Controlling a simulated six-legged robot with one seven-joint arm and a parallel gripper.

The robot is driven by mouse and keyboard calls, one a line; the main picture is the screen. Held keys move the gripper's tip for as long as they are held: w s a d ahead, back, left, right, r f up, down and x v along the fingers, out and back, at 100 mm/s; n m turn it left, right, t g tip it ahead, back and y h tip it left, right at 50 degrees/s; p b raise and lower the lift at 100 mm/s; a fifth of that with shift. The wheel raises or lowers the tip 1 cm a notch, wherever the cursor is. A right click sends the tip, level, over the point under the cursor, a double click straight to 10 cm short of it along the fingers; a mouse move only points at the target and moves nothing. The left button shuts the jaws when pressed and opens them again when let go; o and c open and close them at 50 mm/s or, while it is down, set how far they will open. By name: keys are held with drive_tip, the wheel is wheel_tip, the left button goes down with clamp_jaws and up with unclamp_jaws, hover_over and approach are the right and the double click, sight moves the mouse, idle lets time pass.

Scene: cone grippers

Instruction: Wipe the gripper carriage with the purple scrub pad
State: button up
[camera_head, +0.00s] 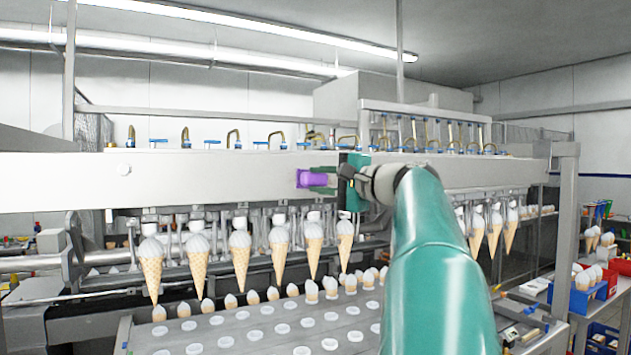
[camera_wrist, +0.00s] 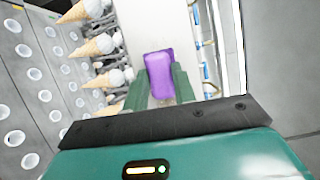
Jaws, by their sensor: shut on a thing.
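The purple scrub pad (camera_head: 311,178) is held at the tip of my gripper (camera_head: 322,178), in front of the long white gripper carriage (camera_head: 220,180). The wrist view also shows the pad (camera_wrist: 159,74) between the two green fingers of my gripper (camera_wrist: 160,86), with the white carriage face (camera_wrist: 150,25) behind it. The gripper is shut on the pad. The pad is at or very close to the carriage face; I cannot tell whether it touches. My arm hides part of the carriage to the right of the gripper.
Several ice cream cones (camera_head: 240,250) hang below the carriage. Below them is a grey tray plate (camera_head: 240,335) with round holes and upright cones at its back. Blue-topped fittings and hoses line the carriage top. A side table (camera_head: 550,320) with blue and red bins (camera_head: 590,290) stands at the right.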

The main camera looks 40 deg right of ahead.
drive_tip(key=shift+s+d, duration=0.4)
drive_tip(key=shift+d, duration=1.05)
drive_tip(key=shift+s+d, duration=0.45)
drive_tip(key=shift+d, duration=0.95)
drive_tip(key=shift+s+d, duration=0.4)
drive_tip(key=shift+d, duration=1.05)
drive_tip(key=shift+w+a, duration=0.7)
drive_tip(key=shift+a, duration=1.5)
drive_tip(key=shift+w+a, duration=0.65)
drive_tip(key=shift+a, duration=1.6)
drive_tip(key=shift+w+a, duration=0.7)
drive_tip(key=shift+a, duration=1.5)
drive_tip(key=shift+s, duration=0.1)
drive_tip(key=shift+s+a+r, duration=0.1)
drive_tip(key=shift+s+a, duration=0.05)
drive_tip(key=shift+s, duration=0.45)
drive_tip(key=shift+s+a, duration=0.15)
drive_tip(key=shift+s, duration=0.4)
drive_tip(key=shift+s+a, duration=0.25)
drive_tip(key=shift+s, duration=0.65)
drive_tip(key=shift+s+a, duration=0.25)
drive_tip(key=shift+s, duration=0.65)
